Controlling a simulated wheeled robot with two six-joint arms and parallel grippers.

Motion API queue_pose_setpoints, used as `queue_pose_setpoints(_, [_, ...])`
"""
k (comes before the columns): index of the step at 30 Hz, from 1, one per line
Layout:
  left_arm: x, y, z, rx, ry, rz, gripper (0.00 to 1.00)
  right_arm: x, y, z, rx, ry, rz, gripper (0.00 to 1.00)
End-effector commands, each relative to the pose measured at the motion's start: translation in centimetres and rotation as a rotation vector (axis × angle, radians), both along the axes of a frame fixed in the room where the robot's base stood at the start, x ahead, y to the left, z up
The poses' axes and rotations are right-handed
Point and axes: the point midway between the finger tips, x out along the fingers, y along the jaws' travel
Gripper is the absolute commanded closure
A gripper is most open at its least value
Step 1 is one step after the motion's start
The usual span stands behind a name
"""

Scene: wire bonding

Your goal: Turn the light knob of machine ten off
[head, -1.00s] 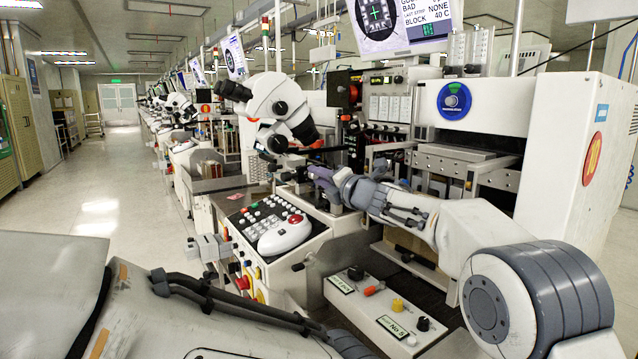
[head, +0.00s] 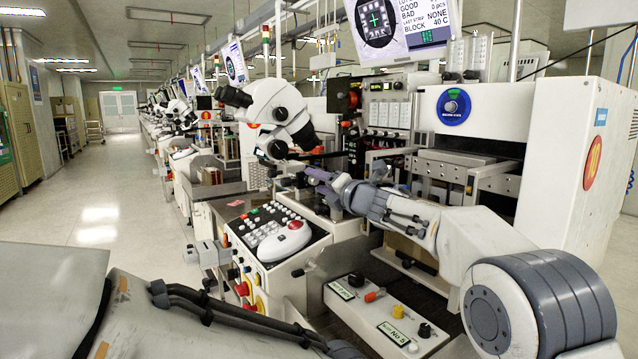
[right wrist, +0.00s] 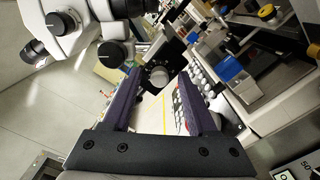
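Machine ten (head: 560,200) is the large white machine on the right, with an orange round "10" label on its side. My right gripper (head: 312,178) reaches left across its front, just below the microscope (head: 275,110). In the right wrist view my right gripper (right wrist: 163,105) has its two purple fingers wide apart, with nothing held. A dark round knob with a pale dial (right wrist: 158,75) shows between and beyond the fingertips, below the microscope; it looks like the light knob. I see no contact with it. The knob's setting is too small to read. My left gripper is not in view.
The sloped console (head: 258,232) with several buttons and a white mouse-like device (head: 284,242) lies below my right gripper. A low white control box (head: 375,310) with small knobs stands in front. Open aisle floor (head: 90,200) lies to the left.

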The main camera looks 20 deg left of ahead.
Motion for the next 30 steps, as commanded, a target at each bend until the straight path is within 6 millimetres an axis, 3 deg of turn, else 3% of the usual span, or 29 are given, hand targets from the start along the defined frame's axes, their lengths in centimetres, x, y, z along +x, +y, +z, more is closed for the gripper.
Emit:
queue_pose_setpoints(11, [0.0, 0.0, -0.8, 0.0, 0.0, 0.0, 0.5, -0.6, -0.9, -0.1, 0.0, 0.0, -0.001, 0.42])
queue_pose_setpoints(24, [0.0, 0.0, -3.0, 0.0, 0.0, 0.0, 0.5, -5.2, -6.8, -0.1, 0.0, 0.0, -0.001, 0.42])
queue_pose_setpoints(30, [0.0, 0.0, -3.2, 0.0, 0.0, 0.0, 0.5, -6.3, -8.1, 0.0, 0.001, 0.001, 0.0, 0.42])
